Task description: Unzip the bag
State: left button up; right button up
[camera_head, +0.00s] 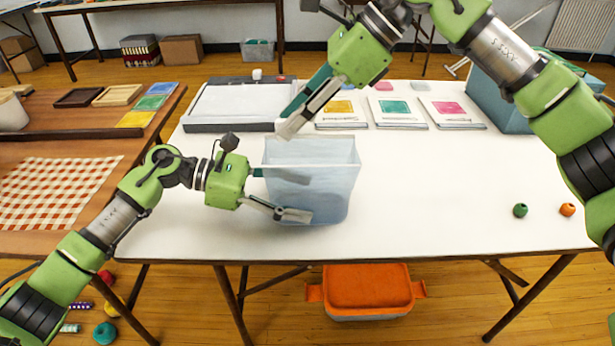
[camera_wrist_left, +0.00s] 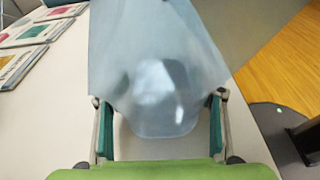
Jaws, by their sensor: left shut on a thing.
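The translucent pale blue bag (camera_head: 335,190) stands upright on the white table in the head view and fills the upper middle of the left wrist view (camera_wrist_left: 150,50). I cannot make out its zip or slider, nor tell how far the top is open. My left gripper (camera_head: 303,197) is shut on the lower part of the bag; its fingers lie along two opposite sides, also seen in the left wrist view (camera_wrist_left: 160,115). My right gripper (camera_head: 287,122) points down at the bag's upper left corner. Whether its fingers hold anything there is unclear.
Framed coloured cards (camera_head: 401,112) and a grey-edged board (camera_head: 235,106) lie behind the bag. A green bead (camera_head: 520,210) and an orange bead (camera_head: 567,209) lie at the right. A teal box (camera_head: 495,105) stands back right. The table's right middle is clear.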

jog(key=shift+c, duration=0.7)
jog(key=shift+r, duration=0.15)
notch_tip(320, 180, up, 7)
dwell(0.4)
pick_arm(q)
jog(key=o, duration=0.9)
